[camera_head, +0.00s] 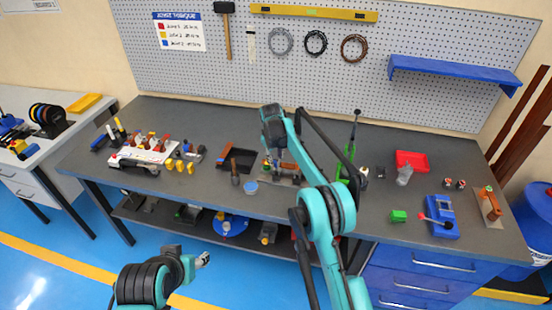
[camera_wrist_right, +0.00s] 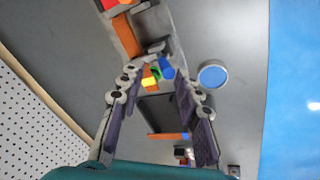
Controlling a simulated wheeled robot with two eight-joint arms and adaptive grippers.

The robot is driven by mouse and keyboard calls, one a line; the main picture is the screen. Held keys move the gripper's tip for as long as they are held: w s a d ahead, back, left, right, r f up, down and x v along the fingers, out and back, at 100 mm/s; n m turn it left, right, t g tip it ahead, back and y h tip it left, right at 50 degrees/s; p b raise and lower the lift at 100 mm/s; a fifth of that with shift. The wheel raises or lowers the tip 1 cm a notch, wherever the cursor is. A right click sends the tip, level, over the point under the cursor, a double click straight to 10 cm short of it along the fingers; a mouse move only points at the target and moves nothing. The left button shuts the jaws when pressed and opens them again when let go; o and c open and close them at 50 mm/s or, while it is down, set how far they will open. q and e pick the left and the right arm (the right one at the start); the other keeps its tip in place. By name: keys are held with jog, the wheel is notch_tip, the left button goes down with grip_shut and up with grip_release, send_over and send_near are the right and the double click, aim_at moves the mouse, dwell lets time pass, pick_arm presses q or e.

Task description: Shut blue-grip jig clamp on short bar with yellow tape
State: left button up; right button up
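The bending jig (camera_head: 284,178) sits mid-bench in the head view, partly hidden by my right arm. In the right wrist view a blue grip (camera_wrist_right: 167,69) shows just beyond my right fingertips (camera_wrist_right: 158,76). Beside it are an orange-copper piece and a yellow patch (camera_wrist_right: 149,81) that looks like tape. A small green part is between them. The right fingers are apart, with nothing clearly held. I cannot tell whether they touch the grip or whether the clamp is shut. My left gripper (camera_head: 203,260) is low, in front of the bench, away from the jig.
A blue round lid (camera_head: 251,187) lies beside the jig; it also shows in the wrist view (camera_wrist_right: 212,75). A dark tray (camera_head: 248,156) is left of the jig. A green-handled tool (camera_head: 345,170) stands to the right. A red tray (camera_head: 412,158) is further right.

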jog(key=shift+s+p+v, duration=0.2)
jog(key=shift+p+v, duration=0.2)
jog(key=shift+v, duration=0.8)
jog(key=shift+s+p+v, duration=0.2)
jog(key=shift+p+v, duration=0.2)
jog(key=shift+v, duration=0.8)
jog(key=shift+a+f, duration=0.1)
jog(key=shift+a, duration=0.1)
jog(key=v, duration=1.2)
